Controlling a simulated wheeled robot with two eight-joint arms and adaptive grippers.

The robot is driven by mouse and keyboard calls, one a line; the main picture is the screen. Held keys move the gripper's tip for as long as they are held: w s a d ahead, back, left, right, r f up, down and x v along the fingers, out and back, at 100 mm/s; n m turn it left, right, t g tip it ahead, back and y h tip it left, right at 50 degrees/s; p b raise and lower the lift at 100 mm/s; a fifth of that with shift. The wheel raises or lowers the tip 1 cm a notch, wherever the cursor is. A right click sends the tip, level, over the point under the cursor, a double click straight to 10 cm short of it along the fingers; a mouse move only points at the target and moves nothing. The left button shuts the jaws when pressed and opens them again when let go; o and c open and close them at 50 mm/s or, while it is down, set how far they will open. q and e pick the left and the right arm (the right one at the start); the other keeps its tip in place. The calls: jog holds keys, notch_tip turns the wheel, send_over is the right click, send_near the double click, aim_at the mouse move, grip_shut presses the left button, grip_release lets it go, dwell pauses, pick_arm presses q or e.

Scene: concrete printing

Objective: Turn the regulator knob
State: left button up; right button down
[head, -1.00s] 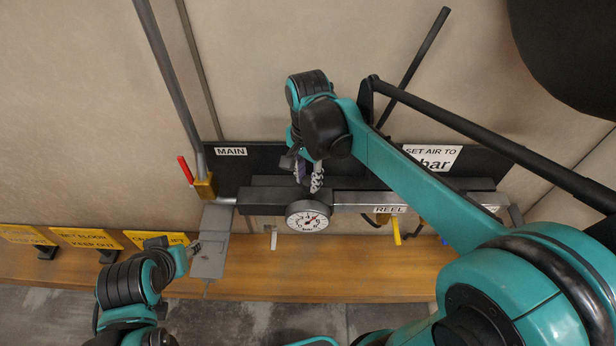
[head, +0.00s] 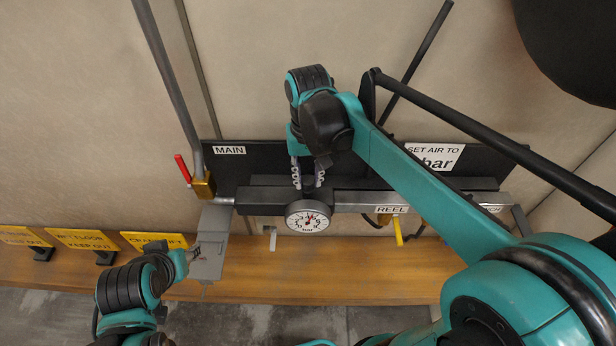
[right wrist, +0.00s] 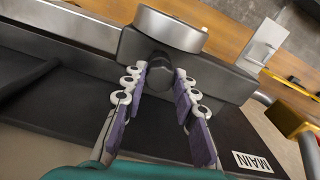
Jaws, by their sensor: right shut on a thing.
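The dark regulator knob (right wrist: 158,64) sits between the two fingertips of my right gripper (right wrist: 160,78) in the right wrist view. The fingers are shut on its sides. In the head view my right gripper (head: 308,182) is above the round pressure gauge (head: 308,217) and mostly hides the knob. The gauge is white with a red needle pointing up and slightly right. Its numbers are too small to read surely. My left gripper (head: 194,252) is low on the left beside a grey plate (head: 211,246). I cannot tell whether it is open or touching the plate.
A yellow lever (head: 398,232) hangs below the REEL label (head: 391,210). Yellow signs (head: 82,239) stand along the wooden ledge (head: 300,275).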

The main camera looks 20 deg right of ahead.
jog(key=n, duration=0.4)
jog(key=shift+n+b, duration=0.3)
jog(key=n, duration=0.4)
jog(key=shift+n, duration=0.3)
jog(key=n, duration=0.4)
jog(key=shift+n+b, duration=0.3)
jog(key=shift+b, duration=0.1)
jog(key=n, duration=0.5)
jog(key=c, duration=1.2)
grip_release()
